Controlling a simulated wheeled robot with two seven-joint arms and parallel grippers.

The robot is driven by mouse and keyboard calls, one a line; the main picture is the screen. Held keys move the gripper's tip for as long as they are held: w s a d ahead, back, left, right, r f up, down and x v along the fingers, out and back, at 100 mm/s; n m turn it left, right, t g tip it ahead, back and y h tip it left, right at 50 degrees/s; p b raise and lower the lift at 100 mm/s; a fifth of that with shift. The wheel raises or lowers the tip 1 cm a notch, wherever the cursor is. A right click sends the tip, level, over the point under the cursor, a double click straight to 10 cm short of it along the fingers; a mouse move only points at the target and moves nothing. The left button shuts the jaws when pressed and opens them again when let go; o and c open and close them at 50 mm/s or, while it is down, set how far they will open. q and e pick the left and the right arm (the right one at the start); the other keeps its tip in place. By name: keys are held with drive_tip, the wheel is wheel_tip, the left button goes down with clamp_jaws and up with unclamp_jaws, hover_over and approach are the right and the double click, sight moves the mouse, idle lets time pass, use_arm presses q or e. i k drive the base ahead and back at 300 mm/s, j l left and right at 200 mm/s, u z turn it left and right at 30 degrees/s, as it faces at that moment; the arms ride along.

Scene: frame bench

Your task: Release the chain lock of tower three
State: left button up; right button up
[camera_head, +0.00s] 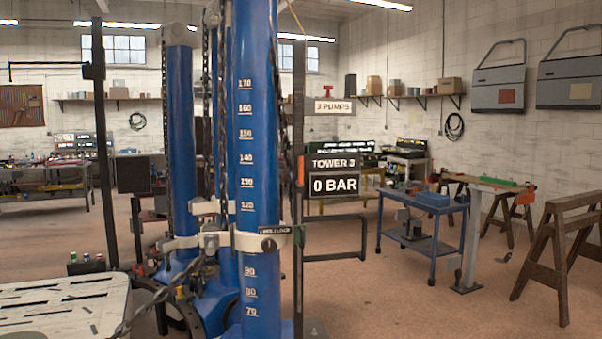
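A blue tower (253,165) with a printed height scale stands close in the middle. A sign beside it reads TOWER 3 (333,163), and the display under it reads 0 BAR (335,184). A pale collar (246,242) wraps the tower below the 120 mark. It carries a dark round knob (268,245) and a small dark label (275,230), too small to read surely. A dark chain (277,110) hangs along the tower's right side. Another chain (150,305) slopes from the collar's left end to the lower left. Neither of my grippers shows.
More blue towers (181,130) stand behind at left. A slotted pale bench top (60,305) fills the lower left. A blue cart (420,220) and wooden trestles (560,245) stand at right.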

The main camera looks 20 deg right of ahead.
sight(300, 182)
drive_tip(key=i+l+u, duration=0.1)
drive_tip(key=i+l, duration=0.5)
drive_tip(key=i, duration=0.2)
drive_tip(key=i+l, duration=0.65)
drive_tip(key=i+j+u, duration=0.05)
drive_tip(key=i, duration=0.05)
